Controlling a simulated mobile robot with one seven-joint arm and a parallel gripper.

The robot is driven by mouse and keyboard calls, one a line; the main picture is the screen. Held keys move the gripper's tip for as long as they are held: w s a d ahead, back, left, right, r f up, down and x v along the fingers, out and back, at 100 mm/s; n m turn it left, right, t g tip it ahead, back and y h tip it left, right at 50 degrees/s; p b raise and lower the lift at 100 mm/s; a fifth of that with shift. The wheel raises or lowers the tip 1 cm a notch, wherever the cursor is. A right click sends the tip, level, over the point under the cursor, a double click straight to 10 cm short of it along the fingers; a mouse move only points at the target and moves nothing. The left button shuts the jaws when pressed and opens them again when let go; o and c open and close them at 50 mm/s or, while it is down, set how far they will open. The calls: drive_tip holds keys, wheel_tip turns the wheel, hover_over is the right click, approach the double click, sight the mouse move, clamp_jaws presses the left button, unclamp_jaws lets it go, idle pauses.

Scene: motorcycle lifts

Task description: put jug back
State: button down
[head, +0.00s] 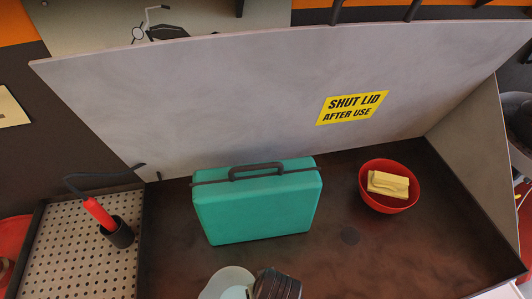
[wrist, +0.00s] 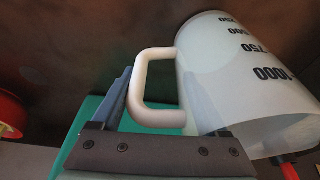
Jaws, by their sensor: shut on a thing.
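The jug (wrist: 235,75) is a translucent white measuring jug with black numbers and a pale handle (wrist: 143,90). In the wrist view its body fills the upper right. My gripper (wrist: 162,105) is shut on the jug's handle, with one grey finger on each side. In the head view the jug (head: 228,283) is at the bottom edge, partly cut off, its open mouth facing up. My dark gripper body (head: 277,284) is just right of it; the fingertips are hidden there. Both are in front of the teal case.
A teal case (head: 258,212) stands in the dark basin. A red bowl (head: 373,200) holding a yellow block (head: 388,184) is to its right. The raised lid (head: 230,100) stands behind.

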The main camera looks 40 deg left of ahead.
drive_tip(key=shift+f, duration=0.25)
drive_tip(key=shift+f, duration=0.15)
unclamp_jaws()
drive_tip(key=v, duration=1.2)
drive_tip(key=shift+w+r, duration=0.1)
drive_tip(key=shift+r, duration=0.15)
